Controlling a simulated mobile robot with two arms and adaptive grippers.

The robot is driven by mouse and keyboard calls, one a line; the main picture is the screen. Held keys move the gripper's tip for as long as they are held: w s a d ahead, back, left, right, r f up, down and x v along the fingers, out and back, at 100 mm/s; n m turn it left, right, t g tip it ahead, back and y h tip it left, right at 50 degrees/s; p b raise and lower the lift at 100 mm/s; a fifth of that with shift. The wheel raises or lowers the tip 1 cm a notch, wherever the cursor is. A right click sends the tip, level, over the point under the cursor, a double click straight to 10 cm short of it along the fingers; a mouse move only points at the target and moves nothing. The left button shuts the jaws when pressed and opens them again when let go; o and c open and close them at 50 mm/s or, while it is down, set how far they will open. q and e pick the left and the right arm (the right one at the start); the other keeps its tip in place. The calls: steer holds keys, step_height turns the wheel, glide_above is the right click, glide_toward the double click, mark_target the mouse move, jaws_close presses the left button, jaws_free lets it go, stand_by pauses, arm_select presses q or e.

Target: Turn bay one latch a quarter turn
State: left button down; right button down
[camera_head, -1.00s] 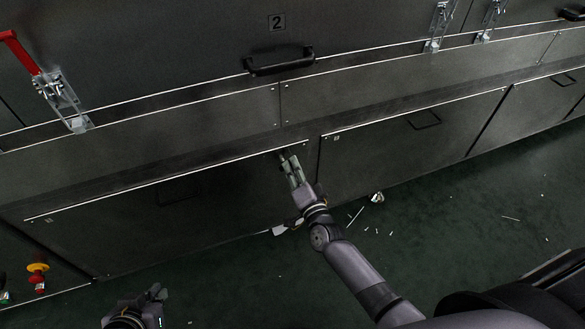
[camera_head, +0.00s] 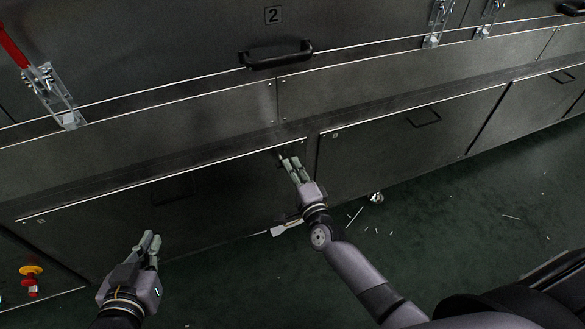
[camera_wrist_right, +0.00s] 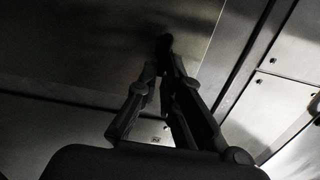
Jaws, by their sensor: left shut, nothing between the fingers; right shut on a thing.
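The bay one latch is a small dark piece at the upper right corner of the lower left panel (camera_head: 110,228). My right gripper (camera_head: 289,160) reaches it, and its fingers hide most of it in the head view. In the right wrist view the fingers (camera_wrist_right: 157,75) are shut on the dark latch (camera_wrist_right: 164,45), which sticks out from the panel face. How far the latch is turned cannot be told. My left gripper (camera_head: 150,240) is shut and empty, in front of the lower left of the same panel and apart from it.
A black handle (camera_head: 276,55) sits below the number 2 plate. Toggle clamps (camera_head: 55,95) line the upper doors, one with a red lever. A red and yellow emergency stop button (camera_head: 32,278) is at lower left. White scraps and a caster (camera_head: 376,198) lie near the floor at right.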

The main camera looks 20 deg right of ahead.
steer(key=shift+f, duration=0.1)
steer(key=c, duration=1.7)
jaws_free()
steer(key=s, duration=1.2)
steer(key=shift+d, duration=0.2)
